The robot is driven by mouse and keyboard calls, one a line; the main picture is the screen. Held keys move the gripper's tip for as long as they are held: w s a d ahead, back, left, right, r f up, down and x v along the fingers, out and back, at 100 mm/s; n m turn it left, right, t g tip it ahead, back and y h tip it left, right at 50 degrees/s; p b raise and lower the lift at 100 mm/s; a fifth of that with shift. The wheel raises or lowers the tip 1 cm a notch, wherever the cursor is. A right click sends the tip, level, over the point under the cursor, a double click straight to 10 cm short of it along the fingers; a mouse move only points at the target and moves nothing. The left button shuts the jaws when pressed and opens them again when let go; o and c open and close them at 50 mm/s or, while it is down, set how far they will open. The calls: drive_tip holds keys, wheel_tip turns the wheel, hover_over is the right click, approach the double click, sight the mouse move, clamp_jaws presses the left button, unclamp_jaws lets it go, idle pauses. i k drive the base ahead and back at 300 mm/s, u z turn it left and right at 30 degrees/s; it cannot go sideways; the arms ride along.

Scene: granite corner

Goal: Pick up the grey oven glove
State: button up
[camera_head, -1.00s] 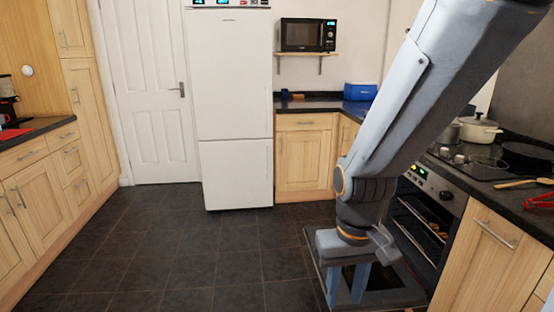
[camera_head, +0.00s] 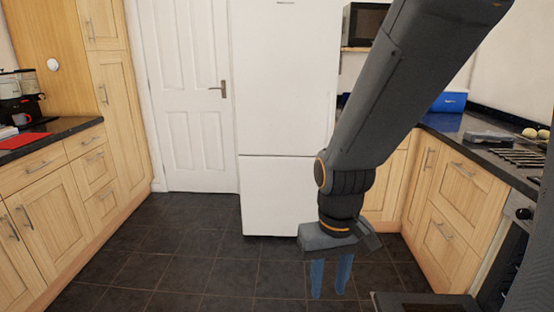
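I cannot make out a grey oven glove for certain. A small grey object (camera_head: 488,137) lies on the right-hand counter, in front of a blue box; it is too small to tell what it is. My gripper (camera_head: 330,288) hangs pointing down above the dark floor, in front of the white fridge-freezer. Its two blue fingers are apart with nothing between them. It is well to the left of the grey object and lower than the counter top. My arm hides part of the back counter and the wall behind it.
The blue box (camera_head: 450,101) stands on the right counter (camera_head: 440,123). A dark flat edge (camera_head: 425,303), seemingly the open oven door, juts in at the lower right. The fridge-freezer (camera_head: 280,190) stands ahead. A red cloth (camera_head: 20,140) lies on the left counter. The tiled floor (camera_head: 190,265) is clear at left.

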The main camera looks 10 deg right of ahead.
sight(470, 136)
drive_tip(key=z, duration=0.1)
drive_tip(key=i, duration=1.8)
drive_tip(key=z, duration=1)
drive_tip(key=i, duration=1.65)
drive_tip(key=z, duration=1.15)
drive_tip(key=i, duration=0.3)
